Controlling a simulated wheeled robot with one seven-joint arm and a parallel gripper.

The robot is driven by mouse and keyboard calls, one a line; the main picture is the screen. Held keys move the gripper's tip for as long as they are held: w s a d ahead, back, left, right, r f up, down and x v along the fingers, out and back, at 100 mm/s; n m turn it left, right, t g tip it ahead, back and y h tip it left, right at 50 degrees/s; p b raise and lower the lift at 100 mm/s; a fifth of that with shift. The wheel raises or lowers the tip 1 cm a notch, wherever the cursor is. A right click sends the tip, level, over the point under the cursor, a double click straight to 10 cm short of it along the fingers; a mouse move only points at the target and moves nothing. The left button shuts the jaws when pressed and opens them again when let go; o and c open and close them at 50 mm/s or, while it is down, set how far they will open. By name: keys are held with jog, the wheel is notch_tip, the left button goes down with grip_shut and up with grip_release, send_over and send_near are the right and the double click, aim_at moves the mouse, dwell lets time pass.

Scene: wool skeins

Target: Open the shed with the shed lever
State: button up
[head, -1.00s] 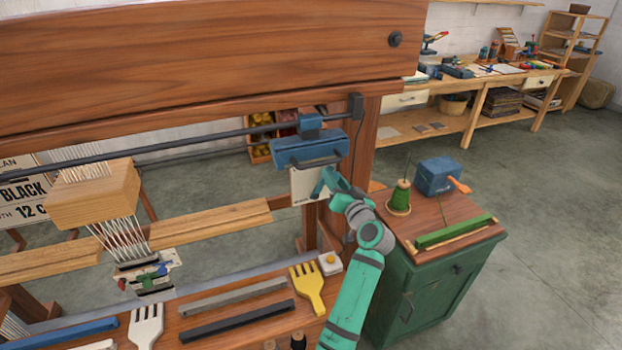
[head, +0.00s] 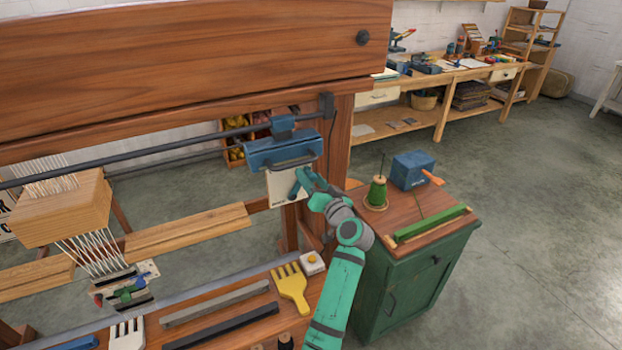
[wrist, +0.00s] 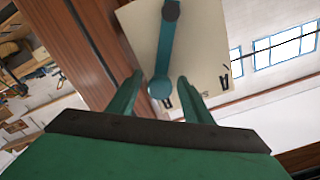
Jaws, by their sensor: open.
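The shed lever (wrist: 164,50) is a blue-teal bar on a cream plate (wrist: 205,45) in the wrist view. It runs from a dark round pivot at the top to a round end lower down. My gripper (wrist: 160,98) is open, with one finger on each side of the lever's round end and visible gaps to both. In the head view my gripper (head: 303,184) is at the cream plate (head: 281,187) below the blue box, and it hides most of the lever there.
A blue box with a dark handle (head: 284,152) hangs on the loom's dark rod, just above my gripper. The loom's wooden post (head: 340,140) stands close by. A green cabinet (head: 425,280) with a thread cone and blue box stands right of my arm. Open floor lies beyond.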

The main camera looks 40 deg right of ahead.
jog(key=v, duration=1.1)
jog(key=shift+w, duration=0.15)
